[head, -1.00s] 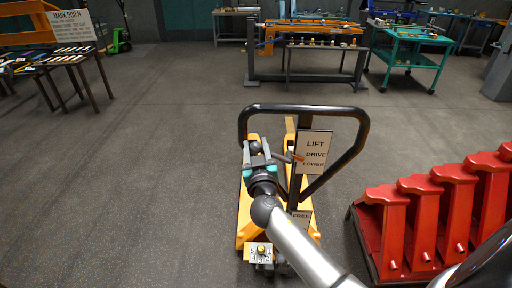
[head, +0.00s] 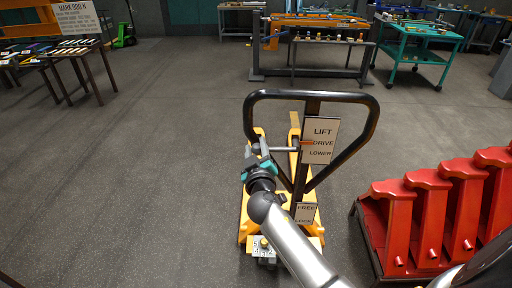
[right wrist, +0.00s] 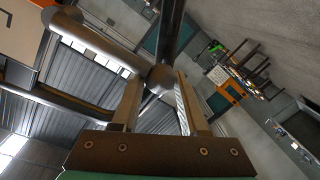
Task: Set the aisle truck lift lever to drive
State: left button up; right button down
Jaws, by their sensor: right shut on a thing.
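The aisle truck is a yellow pallet truck (head: 247,222) with a black loop handle (head: 248,112). A sign (head: 321,128) on its handle post reads LIFT, DRIVE, LOWER from top to bottom. The lift lever is a grey rod (head: 284,149) with a round knob, which shows in the right wrist view (right wrist: 160,78). An orange pointer (head: 307,143) at the lever's post end lies level with the word DRIVE. My right gripper (head: 257,149) is shut on the lever's knob, left of the post. It also shows in the right wrist view (right wrist: 158,90). My left gripper is out of view.
A lower sign (head: 306,208) on the truck reads FREE and LOCK. A rack of red stands (head: 400,225) is close on the right. Workbenches and a teal cart (head: 418,56) stand at the back. The floor to the left is clear.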

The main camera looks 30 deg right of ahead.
jog(key=shift+c, duration=1.9)
grip_release()
jog(key=shift+d+r, duration=0.1)
jog(key=shift+d, duration=0.05)
jog(key=shift+s, duration=0.1)
jog(key=b+v, duration=0.2)
jog(key=v, duration=1.3)
